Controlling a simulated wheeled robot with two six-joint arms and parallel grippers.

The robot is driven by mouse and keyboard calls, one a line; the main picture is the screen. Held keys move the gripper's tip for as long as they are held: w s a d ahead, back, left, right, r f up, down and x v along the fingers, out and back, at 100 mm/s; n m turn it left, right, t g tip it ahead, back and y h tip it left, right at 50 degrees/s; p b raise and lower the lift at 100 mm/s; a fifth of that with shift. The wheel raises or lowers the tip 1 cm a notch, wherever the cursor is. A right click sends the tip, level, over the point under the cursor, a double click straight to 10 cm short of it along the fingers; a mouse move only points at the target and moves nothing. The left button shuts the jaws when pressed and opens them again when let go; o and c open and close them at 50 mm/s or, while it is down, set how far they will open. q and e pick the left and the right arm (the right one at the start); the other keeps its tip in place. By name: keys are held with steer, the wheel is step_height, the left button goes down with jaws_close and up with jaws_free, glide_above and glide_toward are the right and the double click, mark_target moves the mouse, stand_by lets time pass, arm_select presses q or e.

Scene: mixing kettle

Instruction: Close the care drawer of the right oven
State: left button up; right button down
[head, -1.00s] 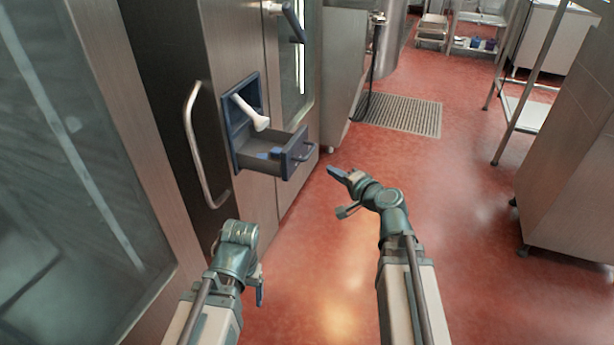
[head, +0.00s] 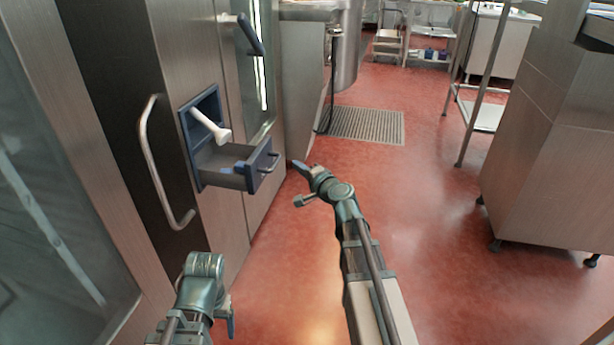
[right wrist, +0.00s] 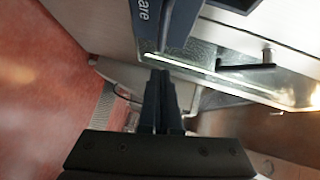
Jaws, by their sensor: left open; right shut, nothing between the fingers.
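The care drawer (head: 262,166) is pulled out of its blue-framed opening in the steel oven front in the head view. Its dark front with a small handle faces right. A white cylindrical part (head: 211,125) sticks out of the opening above it. My right gripper (head: 300,168) is shut and empty, just right of the drawer front, with a small gap in the head view. In the right wrist view the shut fingers (right wrist: 160,92) are close to the dark drawer front (right wrist: 147,15), which shows part of its "care" lettering. My left gripper (head: 231,318) is open, low and nearer me.
A large curved door handle (head: 155,165) stands left of the drawer. A dark oven handle (head: 250,35) is above it. A floor grate (head: 365,125) lies beyond. A steel cabinet (head: 545,150) stands at the right. Red floor between is clear.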

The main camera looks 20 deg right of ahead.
mark_target(278, 161)
arm_select(q)
steer(key=shift+f+b, duration=0.4)
steer(key=shift+f, duration=0.1)
arm_select(e)
steer(key=w+a, duration=0.1)
steer(key=w+a+f, duration=0.1)
steer(key=w+a, duration=0.1)
steer(key=shift+w+a, duration=0.15)
steer(key=shift+a, duration=0.1)
steer(key=shift+w+a, duration=0.1)
